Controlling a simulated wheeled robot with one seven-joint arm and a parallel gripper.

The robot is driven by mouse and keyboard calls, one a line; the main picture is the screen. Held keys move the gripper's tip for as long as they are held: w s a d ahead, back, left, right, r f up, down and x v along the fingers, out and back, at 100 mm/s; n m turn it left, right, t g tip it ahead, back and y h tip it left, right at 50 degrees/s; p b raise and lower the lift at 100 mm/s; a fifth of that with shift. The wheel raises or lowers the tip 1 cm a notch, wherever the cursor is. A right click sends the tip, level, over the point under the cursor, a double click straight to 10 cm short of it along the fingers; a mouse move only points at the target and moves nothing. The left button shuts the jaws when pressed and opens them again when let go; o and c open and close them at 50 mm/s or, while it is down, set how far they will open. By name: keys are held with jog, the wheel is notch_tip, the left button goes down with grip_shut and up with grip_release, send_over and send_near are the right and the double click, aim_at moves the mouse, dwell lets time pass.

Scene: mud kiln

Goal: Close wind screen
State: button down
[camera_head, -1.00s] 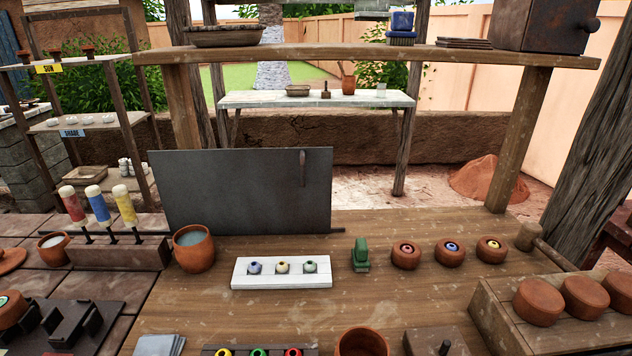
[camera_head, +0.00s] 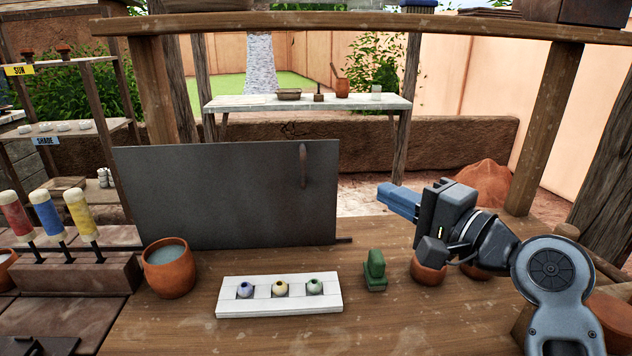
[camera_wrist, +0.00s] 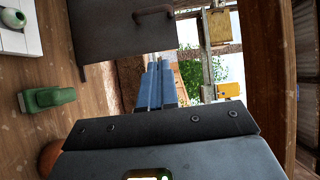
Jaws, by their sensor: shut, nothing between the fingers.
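The wind screen (camera_head: 225,195) is a dark grey flat panel standing upright at the back of the wooden table. A brown curved handle (camera_head: 303,165) sits near its upper right corner. The panel and its handle (camera_wrist: 153,14) also show at the top of the wrist view. My gripper (camera_head: 383,189) is to the right of the panel, apart from it, its blue fingers pointing left. In the wrist view the blue fingers (camera_wrist: 160,68) lie together with nothing between them.
A white tray (camera_head: 280,308) with three small glazed pieces, a green object (camera_head: 375,270) and a clay pot (camera_head: 169,268) stand before the panel. A shelf beam (camera_head: 350,27) crosses above. A wooden post (camera_head: 545,130) stands right of my gripper.

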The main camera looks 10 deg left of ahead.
jog(key=s+a+x, duration=0.2)
jog(key=x, duration=1.1)
jog(key=shift+p, duration=0.3)
jog(key=shift+s+a+r, duration=0.1)
jog(key=shift+a+r, duration=0.05)
